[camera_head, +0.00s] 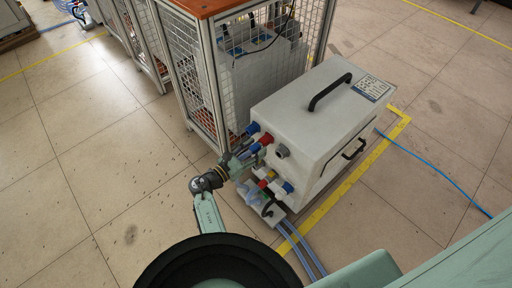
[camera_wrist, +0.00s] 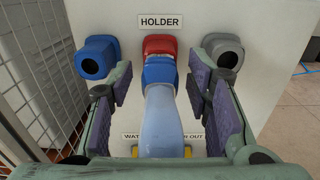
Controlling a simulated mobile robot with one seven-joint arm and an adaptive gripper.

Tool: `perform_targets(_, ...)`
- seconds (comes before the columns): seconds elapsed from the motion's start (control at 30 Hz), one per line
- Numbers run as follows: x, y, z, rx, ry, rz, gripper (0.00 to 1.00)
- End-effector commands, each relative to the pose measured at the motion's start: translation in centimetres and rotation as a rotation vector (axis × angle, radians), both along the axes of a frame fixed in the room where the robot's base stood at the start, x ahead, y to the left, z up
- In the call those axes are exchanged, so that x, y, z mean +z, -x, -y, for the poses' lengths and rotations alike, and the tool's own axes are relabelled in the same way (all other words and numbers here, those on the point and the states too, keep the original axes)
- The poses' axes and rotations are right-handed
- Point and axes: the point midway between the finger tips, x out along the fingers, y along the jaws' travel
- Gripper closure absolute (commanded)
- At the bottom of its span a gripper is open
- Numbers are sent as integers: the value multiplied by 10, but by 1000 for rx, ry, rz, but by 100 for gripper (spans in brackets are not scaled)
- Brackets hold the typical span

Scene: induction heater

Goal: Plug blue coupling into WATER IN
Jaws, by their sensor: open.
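The blue coupling (camera_wrist: 159,70) sits at the red holder socket (camera_wrist: 160,45) under the HOLDER label, with a pale blue hose (camera_wrist: 160,125) running from it toward the camera. My gripper (camera_wrist: 160,88) is open, with one finger on each side of the coupling and hose; gaps show on both sides. In the head view my gripper (camera_head: 236,163) is at the machine's connector face, close to the blue coupling (camera_head: 255,148). In the wrist view the WATER labels (camera_wrist: 135,136) are low down and partly covered by the hose and fingers. The WATER IN port itself is hidden there.
A blue holder (camera_wrist: 97,57) is left of the coupling and a grey one (camera_wrist: 223,52) right, both close to my fingers. The white heater box (camera_head: 310,110) has lower coloured connectors (camera_head: 287,187) and hoses (camera_head: 312,258). A mesh cage (camera_head: 205,85) stands close on the left.

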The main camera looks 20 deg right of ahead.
Motion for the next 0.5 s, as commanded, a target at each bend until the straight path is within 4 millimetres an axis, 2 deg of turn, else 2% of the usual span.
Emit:
perform_targets(0.37,0,0,0,0,0,0,55)
perform_targets(0.5,0,0,0,0,0,0,63)
